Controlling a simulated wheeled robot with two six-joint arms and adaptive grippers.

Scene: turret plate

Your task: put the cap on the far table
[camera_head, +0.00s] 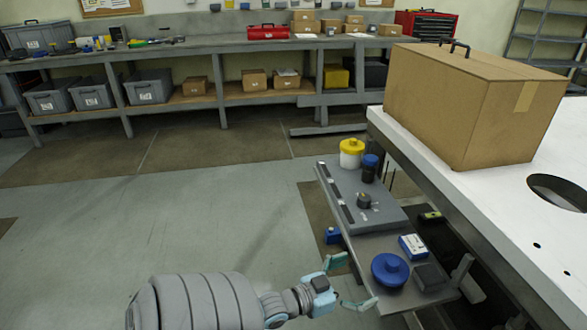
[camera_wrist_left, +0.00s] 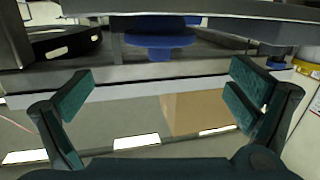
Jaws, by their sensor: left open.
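The round blue cap (camera_head: 390,269) with a raised knob lies near the front end of the low grey side shelf (camera_head: 385,216). It also shows at the top middle of the left wrist view (camera_wrist_left: 158,40), which looks upside down. My left gripper (camera_head: 351,283) is open and empty, just left of the cap. Its fingers point toward the cap with a gap between. In the left wrist view both fingers (camera_wrist_left: 160,95) are spread wide with nothing between them. My right gripper is not in view. A long workbench (camera_head: 215,46) stands along the back wall.
A yellow-lidded jar (camera_head: 351,153), a dark blue-topped bottle (camera_head: 370,168), a small blue-white box (camera_head: 413,247) and a dark block (camera_head: 430,277) share the shelf. A white table (camera_head: 520,220) with a big cardboard box (camera_head: 440,105) stands right. Floor at left is clear.

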